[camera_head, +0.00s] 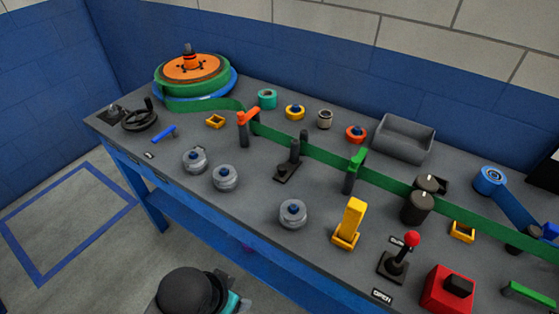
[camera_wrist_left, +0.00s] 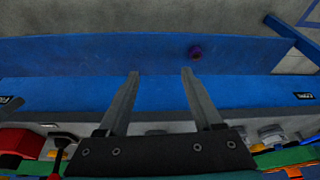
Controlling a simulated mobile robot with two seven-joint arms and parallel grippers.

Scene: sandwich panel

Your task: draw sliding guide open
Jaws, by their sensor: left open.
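A dark post on a small flat black base (camera_head: 287,172) stands beside the green band (camera_head: 322,153) in the middle of the bench in the head view. A green-topped post (camera_head: 355,170) and an orange-topped post (camera_head: 246,130) also stand along the band. I cannot tell for sure which of these is the sliding guide. My left gripper (camera_wrist_left: 160,73) is open and empty in the left wrist view. Its fingers point at the blue front and lower shelf of the bench, apart from the posts. My right gripper is in neither view.
The grey bench (camera_head: 255,205) carries several grey knobs, a yellow block (camera_head: 349,222), a red-knobbed lever (camera_head: 399,255) by an "OPEN" label, a red box (camera_head: 448,289) and a grey bin (camera_head: 401,138). A green reel (camera_head: 193,78) stands far left. A purple object (camera_wrist_left: 195,53) lies low.

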